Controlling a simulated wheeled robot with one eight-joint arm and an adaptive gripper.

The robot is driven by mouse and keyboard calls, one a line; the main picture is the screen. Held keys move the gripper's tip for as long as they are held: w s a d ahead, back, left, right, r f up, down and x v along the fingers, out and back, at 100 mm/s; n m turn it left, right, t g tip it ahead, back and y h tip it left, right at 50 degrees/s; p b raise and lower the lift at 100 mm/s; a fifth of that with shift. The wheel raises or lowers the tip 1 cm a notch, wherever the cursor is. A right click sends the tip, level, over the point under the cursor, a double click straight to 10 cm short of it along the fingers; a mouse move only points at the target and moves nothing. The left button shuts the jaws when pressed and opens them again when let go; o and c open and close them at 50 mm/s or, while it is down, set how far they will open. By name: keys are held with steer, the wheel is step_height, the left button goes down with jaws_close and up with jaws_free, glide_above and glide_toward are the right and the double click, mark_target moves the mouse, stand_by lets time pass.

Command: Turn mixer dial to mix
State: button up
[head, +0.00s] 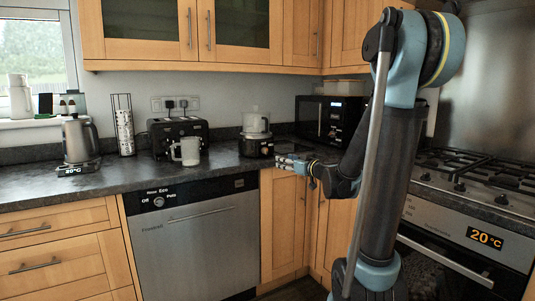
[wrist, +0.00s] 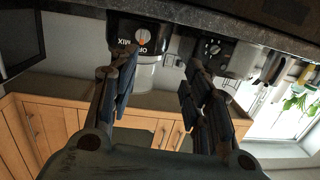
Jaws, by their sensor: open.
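The mixer, a black base with a pale jug, stands on the counter in the head view (head: 256,123). The wrist view shows the mixer upside down at the top (wrist: 135,32), with its MIX and OFF labels. Its small round dial (wrist: 143,39) has white and orange on it; I cannot tell which label it points to. My gripper (head: 285,160) is just right of and in front of the mixer in the head view. In the wrist view my gripper (wrist: 157,78) has its fingers spread and nothing between them. The dial lies beyond the fingertips, apart from them.
A black toaster (head: 165,133) and a white mug (head: 188,152) stand left of the mixer. A microwave (head: 335,112) stands behind my arm, and a kettle (head: 80,140) is far left. Wall cupboards (head: 245,58) hang above. The counter's front edge runs below my gripper.

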mark_target(266, 150)
steer(key=shift+m+t, duration=0.3)
steer(key=shift+t, duration=0.5)
steer(key=x, duration=0.6)
steer(key=w+d+x, duration=0.1)
steer(key=x, duration=0.6)
steer(key=d+x, duration=0.1)
steer(key=x, duration=0.5)
steer(key=shift+w+a, duration=0.2)
steer(key=shift+w, duration=0.15)
steer(key=c, duration=0.9)
steer(key=shift+a, duration=0.15)
steer(key=shift+c, duration=0.2)
